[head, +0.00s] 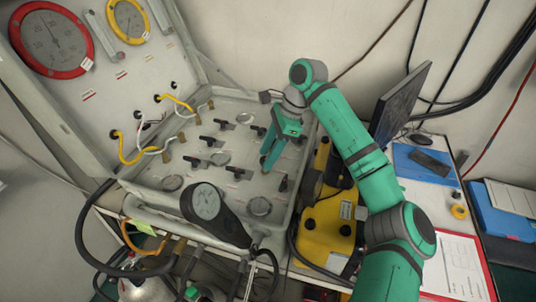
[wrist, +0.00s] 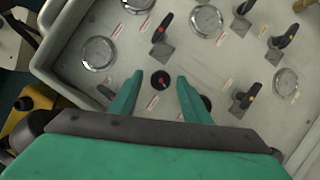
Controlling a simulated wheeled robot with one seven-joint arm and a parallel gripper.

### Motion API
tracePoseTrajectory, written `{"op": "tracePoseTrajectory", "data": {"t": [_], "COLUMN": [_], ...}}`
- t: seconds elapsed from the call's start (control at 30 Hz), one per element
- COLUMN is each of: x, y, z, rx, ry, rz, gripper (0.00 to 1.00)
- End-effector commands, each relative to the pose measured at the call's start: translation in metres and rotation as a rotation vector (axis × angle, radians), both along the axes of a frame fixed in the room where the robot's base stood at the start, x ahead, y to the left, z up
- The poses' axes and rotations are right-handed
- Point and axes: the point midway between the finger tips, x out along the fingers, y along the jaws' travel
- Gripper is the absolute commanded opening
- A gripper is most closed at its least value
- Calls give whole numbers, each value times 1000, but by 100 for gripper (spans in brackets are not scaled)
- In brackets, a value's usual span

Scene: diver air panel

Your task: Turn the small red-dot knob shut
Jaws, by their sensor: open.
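The small round black knob with a red dot (wrist: 160,80) sits on the grey panel (wrist: 115,75) in the wrist view. My gripper (wrist: 160,76) is open, with one green finger on each side of this knob. A gap shows between the knob and each fingertip. Whether the fingers are down at the knob's height is unclear. In the head view my gripper (head: 266,168) points down over the right part of the panel, and I cannot make out the small knob there.
A black lever with a red dot (wrist: 162,28) stands beyond the knob. Yellow-dot levers (wrist: 244,98) stand to the right. Round gauges (wrist: 98,53) are set in the panel. A yellow case (head: 328,215) lies right of the panel in the head view.

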Motion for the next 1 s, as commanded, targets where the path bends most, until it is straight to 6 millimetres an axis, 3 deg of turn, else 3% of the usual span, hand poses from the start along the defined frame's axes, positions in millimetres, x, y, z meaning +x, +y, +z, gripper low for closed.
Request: {"op": "tracePoseTrajectory", "data": {"t": [0.37,0.4,0.57,1.0], "x": [0,0,0,-1], "y": [1,1,2,3], "z": [-7,-7,-7,-6], "rx": [1,1,1,-1], "ry": [0,0,0,-3], "rz": [-3,-3,-2,-78], "gripper": [43,41,4,4]}}
